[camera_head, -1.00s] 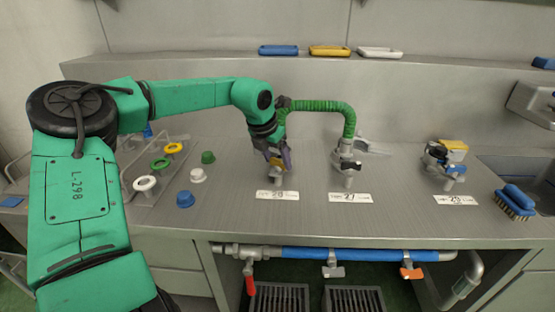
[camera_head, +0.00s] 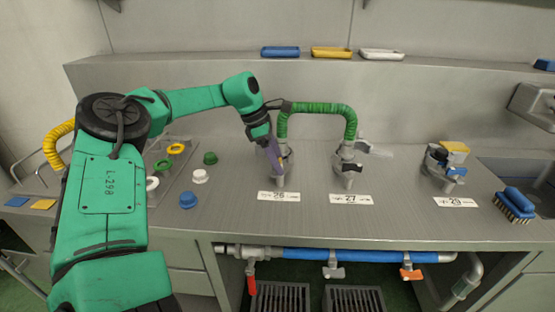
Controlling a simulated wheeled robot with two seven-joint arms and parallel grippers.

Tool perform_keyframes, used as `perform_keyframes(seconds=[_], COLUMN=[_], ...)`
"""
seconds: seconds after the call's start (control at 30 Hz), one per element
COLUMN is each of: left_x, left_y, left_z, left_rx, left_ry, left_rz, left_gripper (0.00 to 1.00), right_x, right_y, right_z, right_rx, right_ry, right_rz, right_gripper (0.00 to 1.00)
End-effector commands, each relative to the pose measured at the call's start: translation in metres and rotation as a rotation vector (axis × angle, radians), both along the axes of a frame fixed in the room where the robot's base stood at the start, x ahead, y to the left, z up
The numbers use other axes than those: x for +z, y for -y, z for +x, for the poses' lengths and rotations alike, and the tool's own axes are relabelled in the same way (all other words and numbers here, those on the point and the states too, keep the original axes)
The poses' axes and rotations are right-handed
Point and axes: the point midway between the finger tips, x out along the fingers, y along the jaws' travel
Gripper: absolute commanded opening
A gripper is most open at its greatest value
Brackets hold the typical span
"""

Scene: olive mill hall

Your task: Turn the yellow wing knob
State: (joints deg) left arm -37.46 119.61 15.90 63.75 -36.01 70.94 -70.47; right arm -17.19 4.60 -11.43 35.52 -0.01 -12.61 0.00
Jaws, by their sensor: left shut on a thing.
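My left gripper (camera_head: 272,157) reaches down from the left to the metal tap (camera_head: 287,160) behind the label 26 (camera_head: 278,196). Its purple fingers are shut on the tap's knob, at the left side of the tap. The fingers hide the knob, so its yellow wings and their angle cannot be made out. My right gripper is not in view.
A green hose (camera_head: 318,107) arches from tap 26 to tap 27 (camera_head: 347,165). Tap 29 (camera_head: 443,168) and a blue brush (camera_head: 515,203) stand to the right. Coloured caps and rings, including a blue cap (camera_head: 187,200), lie left of the gripper.

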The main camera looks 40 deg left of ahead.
Motion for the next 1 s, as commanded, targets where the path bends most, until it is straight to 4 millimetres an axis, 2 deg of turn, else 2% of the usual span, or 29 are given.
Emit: perform_keyframes(seconds=[0.5, 0.7, 1.0], left_x=[0.003, 0.002, 0.002], left_y=[-0.002, -0.002, -0.002], left_z=[0.004, 0.005, 0.006], left_rx=[-0.462, -0.585, -0.673], left_ry=[0.001, 0.002, 0.006], left_rz=[0.004, 0.003, 0.004], left_gripper=[0.14, 0.14, 0.14], right_x=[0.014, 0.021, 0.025], right_y=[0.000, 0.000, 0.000], right_z=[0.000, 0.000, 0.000], right_rx=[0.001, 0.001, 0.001], right_ry=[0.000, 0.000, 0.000], right_rz=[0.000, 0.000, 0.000], right_gripper=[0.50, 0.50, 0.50])
